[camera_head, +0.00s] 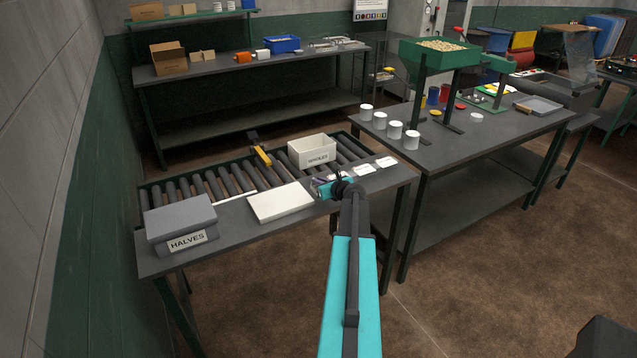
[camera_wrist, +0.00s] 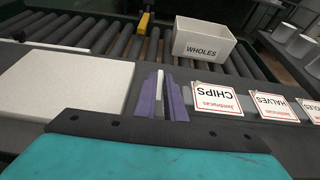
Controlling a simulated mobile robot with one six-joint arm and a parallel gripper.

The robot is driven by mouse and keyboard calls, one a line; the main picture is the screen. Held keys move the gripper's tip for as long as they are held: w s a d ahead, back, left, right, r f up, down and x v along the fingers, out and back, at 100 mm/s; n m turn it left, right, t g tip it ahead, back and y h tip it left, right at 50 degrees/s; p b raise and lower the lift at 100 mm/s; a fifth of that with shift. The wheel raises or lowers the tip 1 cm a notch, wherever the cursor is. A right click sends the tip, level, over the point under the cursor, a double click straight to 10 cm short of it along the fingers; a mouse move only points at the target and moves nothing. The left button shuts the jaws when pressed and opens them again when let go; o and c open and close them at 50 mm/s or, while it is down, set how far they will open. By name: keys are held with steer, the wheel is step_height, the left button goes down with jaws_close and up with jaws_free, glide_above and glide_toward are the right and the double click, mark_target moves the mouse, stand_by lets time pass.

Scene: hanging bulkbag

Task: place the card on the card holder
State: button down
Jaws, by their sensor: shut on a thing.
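My gripper (camera_wrist: 163,102), with purple fingers, is low over the near strip of the table and also shows in the head view (camera_head: 321,186). It is shut on a thin white thing (camera_wrist: 160,80), seen almost edge-on; I cannot tell whether this is the card. A printed card reading CHIPS (camera_wrist: 217,100) lies flat just right of the fingers. A HALVES card (camera_wrist: 271,106) and a third, partly cut-off card (camera_wrist: 312,108) lie to its right. I cannot make out a separate card holder.
A white slab (camera_head: 281,202) lies left of my gripper. A lidded grey HALVES box (camera_head: 181,217) stands at the far left. An open white WHOLES bin (camera_head: 312,152) stands on the roller conveyor (camera_head: 215,182) behind. White cups (camera_head: 411,140) stand on the right table.

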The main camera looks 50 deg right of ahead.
steer(key=shift+f, duration=0.1)
steer(key=c, duration=1.8)
jaws_free()
steer(key=shift+s, duration=0.15)
steer(key=b+v, duration=0.3)
steer(key=v, duration=0.8)
steer(key=shift+s+a+r, duration=0.2)
steer(key=shift+s, duration=0.05)
